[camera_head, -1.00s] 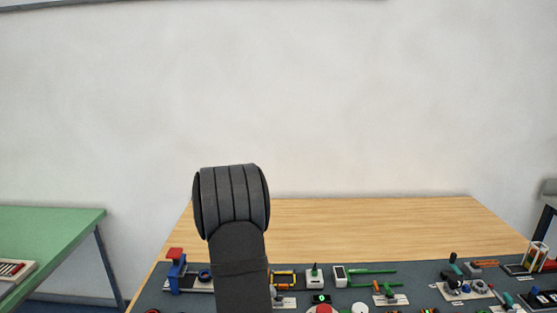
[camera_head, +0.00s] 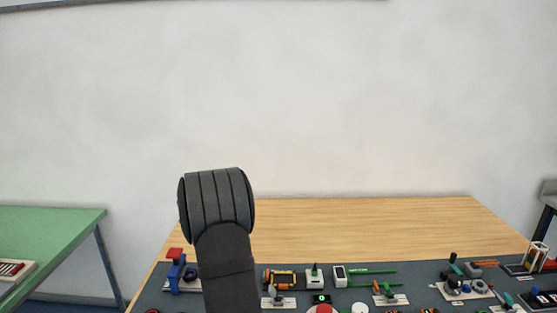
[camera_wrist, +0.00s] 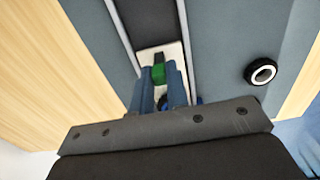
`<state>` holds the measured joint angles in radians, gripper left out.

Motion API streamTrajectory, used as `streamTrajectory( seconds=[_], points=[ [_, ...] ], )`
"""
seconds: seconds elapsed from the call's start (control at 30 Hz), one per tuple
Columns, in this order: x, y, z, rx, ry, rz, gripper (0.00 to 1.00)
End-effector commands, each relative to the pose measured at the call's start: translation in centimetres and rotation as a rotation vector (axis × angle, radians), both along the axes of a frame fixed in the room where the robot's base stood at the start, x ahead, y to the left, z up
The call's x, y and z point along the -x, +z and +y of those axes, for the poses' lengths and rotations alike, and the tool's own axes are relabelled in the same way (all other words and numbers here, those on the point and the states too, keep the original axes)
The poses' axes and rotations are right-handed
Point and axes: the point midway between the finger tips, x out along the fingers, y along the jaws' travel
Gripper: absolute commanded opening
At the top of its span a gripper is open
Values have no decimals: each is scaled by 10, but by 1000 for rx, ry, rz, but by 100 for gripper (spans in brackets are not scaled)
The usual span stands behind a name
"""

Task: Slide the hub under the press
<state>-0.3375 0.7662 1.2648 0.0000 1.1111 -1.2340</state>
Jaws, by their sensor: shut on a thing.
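In the head view the press (camera_head: 175,266) stands at the far left of the mat, with a blue frame and a red top. The dark blue ring-shaped hub (camera_head: 190,273) lies on a pale base just right of the press. My arm hides whatever is right of it, including my gripper. In the wrist view my gripper (camera_wrist: 160,86) has its blue fingers close together, over a white plate (camera_wrist: 173,52) with a green block (camera_wrist: 158,73). A bit of blue, apparently the hub (camera_wrist: 167,102), shows between the fingers, mostly hidden.
A black ring with a white centre (camera_wrist: 261,71) lies to the right in the wrist view. Bare wood (camera_head: 370,225) lies behind the mat.

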Motion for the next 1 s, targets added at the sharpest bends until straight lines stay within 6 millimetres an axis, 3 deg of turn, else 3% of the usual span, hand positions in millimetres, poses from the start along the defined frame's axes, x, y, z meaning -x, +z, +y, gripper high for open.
streamTrajectory(
  seconds=[0.67,0.83,0.87,0.9,1.0],
  points=[
    [-1,1,35,-1,1,-3,2],
    [-1,1,35,-1,0,-3,2],
    [-1,1,35,-1,0,-3,18],
    [-1,1,35,-1,0,-3,26],
    [-1,1,35,-1,0,-2,40]
  ],
)
